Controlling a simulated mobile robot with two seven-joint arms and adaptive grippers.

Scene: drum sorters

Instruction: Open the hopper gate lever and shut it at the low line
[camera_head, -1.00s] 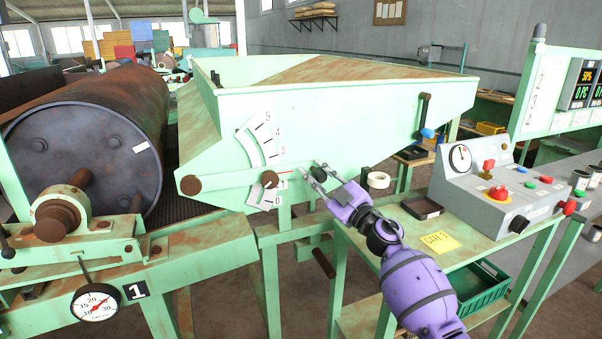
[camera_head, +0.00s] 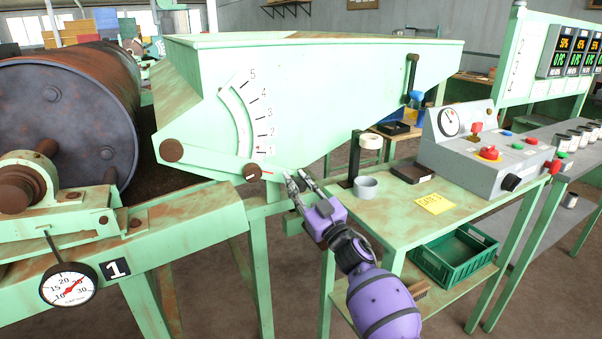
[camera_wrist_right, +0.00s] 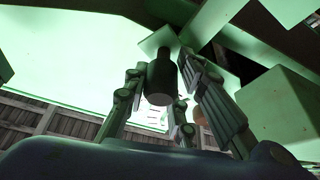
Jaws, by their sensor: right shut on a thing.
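The pale green hopper (camera_head: 340,85) fills the middle of the head view. A white curved scale (camera_head: 238,112), numbered up to 5, is on its front. The gate lever (camera_head: 212,161) runs from a rusty pivot at the left, across the scale, towards my gripper. It slopes down to the right, its red mark below the 1. My right gripper (camera_head: 299,181) is shut on the lever's handle at the right end. In the wrist view the handle is a dark cylinder (camera_wrist_right: 160,82) between the fingers. The 0 mark is hidden in the head view. My left gripper is not in view.
A green crate (camera_head: 455,256) is below. A rusty drum (camera_head: 75,125) and a dial gauge (camera_head: 68,285) are at the left.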

